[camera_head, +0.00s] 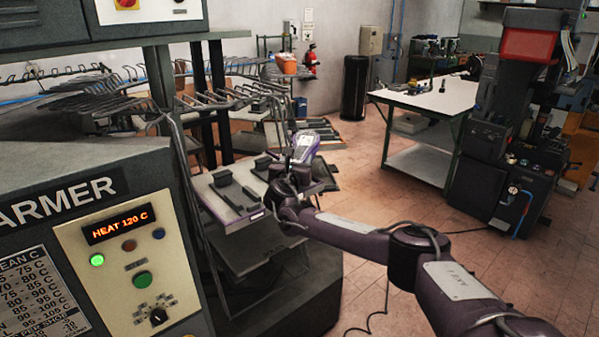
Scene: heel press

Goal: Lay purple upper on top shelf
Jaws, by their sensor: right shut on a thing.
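The purple upper (304,149) shows near the middle of the view, small and partly hidden behind my right gripper. My right gripper (297,168) is shut on it and holds it up at the right end of a pale shelf. This shelf (222,211) is the upper one of a stand beside the warmer, and several dark pieces lie on it. I cannot tell whether the upper touches the shelf. My left gripper is out of view.
The warmer cabinet (75,210) with its "HEAT 120 C" display fills the left. A lower dark shelf (245,252) sits under the pale one. A white-topped workbench (425,97) and a dark machine (510,130) stand at right. The floor between is open.

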